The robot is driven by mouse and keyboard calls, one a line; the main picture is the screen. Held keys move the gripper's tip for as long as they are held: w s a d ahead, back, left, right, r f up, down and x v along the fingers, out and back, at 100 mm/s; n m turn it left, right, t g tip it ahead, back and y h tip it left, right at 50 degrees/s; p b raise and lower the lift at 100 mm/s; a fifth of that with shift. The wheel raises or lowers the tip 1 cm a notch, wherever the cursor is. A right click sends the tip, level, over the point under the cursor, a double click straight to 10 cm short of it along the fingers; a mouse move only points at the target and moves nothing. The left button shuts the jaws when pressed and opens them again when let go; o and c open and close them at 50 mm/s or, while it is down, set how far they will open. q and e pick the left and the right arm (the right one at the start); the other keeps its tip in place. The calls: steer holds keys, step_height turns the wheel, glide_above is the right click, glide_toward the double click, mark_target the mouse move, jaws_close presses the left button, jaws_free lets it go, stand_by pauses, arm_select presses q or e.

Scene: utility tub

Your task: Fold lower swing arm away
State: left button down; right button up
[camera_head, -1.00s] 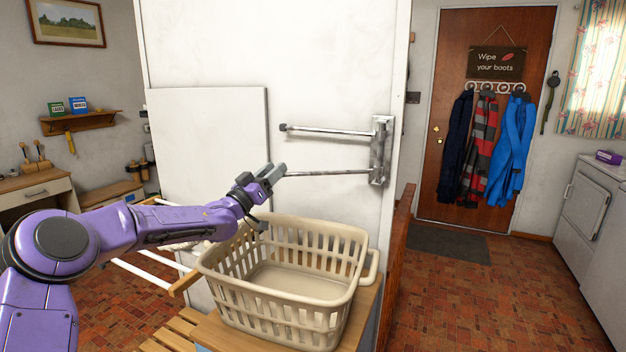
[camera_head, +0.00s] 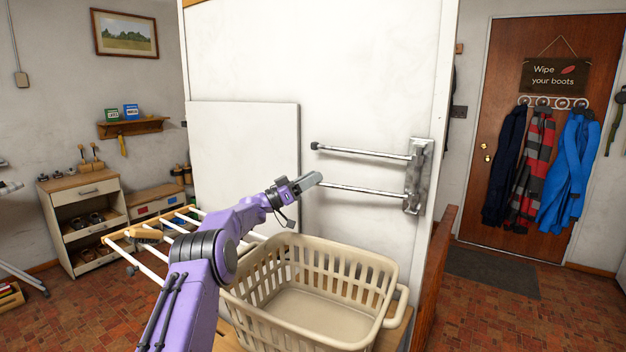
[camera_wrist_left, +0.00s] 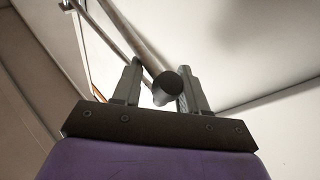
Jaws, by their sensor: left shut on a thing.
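The lower swing arm (camera_head: 365,191) is a metal bar reaching left from a wall bracket (camera_head: 418,176) in the head view. The upper swing arm (camera_head: 362,152) lies above it and also points left. My left gripper (camera_head: 311,181) is shut on the lower swing arm near its free end. In the left wrist view the dark end cap (camera_wrist_left: 167,88) of the bar sits between the two fingers (camera_wrist_left: 158,90). The right gripper is in neither view.
A beige laundry basket (camera_head: 312,256) stands on a wooden surface below the swing arms. A wooden drying rack (camera_head: 150,258) is at left. A pale panel (camera_head: 240,150) leans against the wall behind my gripper. Coats (camera_head: 535,165) hang on the door at right.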

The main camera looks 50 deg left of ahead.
arm_select(q)
steer(key=shift+w+d+f, duration=0.15)
steer(key=shift+d+f, duration=0.05)
steer(key=shift+f, duration=0.45)
steer(key=c, duration=0.9)
jaws_free()
steer(key=shift+w+d, duration=0.1)
steer(key=shift+w, duration=0.15)
